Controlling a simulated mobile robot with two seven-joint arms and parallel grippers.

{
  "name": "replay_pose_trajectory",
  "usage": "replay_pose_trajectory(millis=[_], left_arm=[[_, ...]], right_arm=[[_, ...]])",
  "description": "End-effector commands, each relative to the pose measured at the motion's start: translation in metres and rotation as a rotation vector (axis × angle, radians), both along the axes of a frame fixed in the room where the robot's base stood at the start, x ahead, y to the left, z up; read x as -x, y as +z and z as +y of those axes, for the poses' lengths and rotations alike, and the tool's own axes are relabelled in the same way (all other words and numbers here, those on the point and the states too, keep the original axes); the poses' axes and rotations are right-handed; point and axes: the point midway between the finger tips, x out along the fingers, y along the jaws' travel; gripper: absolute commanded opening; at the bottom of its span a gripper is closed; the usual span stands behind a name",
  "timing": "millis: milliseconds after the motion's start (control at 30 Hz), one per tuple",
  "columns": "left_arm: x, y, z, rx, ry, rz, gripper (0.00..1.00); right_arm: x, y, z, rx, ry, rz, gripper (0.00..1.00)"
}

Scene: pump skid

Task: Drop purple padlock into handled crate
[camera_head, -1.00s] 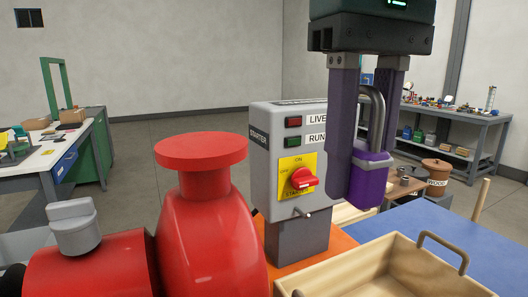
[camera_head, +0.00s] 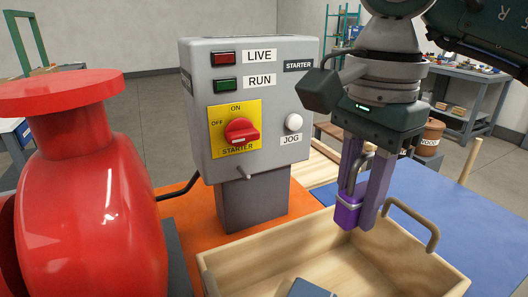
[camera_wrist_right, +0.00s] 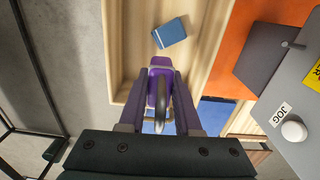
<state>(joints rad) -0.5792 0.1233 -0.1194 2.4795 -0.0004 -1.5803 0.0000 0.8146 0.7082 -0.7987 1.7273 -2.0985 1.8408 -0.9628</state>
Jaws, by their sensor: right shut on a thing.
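My right gripper (camera_head: 366,205) is shut on the purple padlock (camera_head: 346,214), with the padlock's grey shackle between the fingers. The padlock hangs body down over the far part of the wooden handled crate (camera_head: 335,258). In the right wrist view the purple padlock (camera_wrist_right: 160,66) shows between the fingers, with the crate's pale floor (camera_wrist_right: 140,28) behind it. I cannot tell its exact height above the floor. A blue block-like thing (camera_head: 308,289) lies in the crate and also shows in the right wrist view (camera_wrist_right: 169,33). My left gripper is not in view.
The grey starter box (camera_head: 247,105) with a red switch stands on an orange base behind the crate. A large red pump part (camera_head: 88,190) is at left. The crate's handle (camera_head: 415,222) rises at its right end. A blue surface (camera_head: 440,205) lies beyond.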

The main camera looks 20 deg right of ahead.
Motion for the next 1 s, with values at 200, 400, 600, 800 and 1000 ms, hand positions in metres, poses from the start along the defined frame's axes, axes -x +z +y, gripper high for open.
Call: replay_pose_trajectory(millis=[200, 400, 600, 800, 1000], left_arm=[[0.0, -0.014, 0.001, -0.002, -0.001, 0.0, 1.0], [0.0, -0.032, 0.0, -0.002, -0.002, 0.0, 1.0], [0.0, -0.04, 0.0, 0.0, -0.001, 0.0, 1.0], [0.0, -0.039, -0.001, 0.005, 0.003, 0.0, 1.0], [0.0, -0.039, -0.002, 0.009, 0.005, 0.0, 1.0]], right_arm=[[0.0, -0.02, 0.0, -0.001, -0.006, 0.001, 0.0], [0.0, -0.046, 0.0, -0.001, -0.004, 0.001, 0.0], [0.0, -0.059, 0.0, 0.0, -0.003, 0.0, 0.0], [0.0, -0.058, 0.0, 0.0, -0.002, -0.001, 0.0], [0.0, -0.058, 0.0, 0.0, -0.002, 0.0, 0.49]])
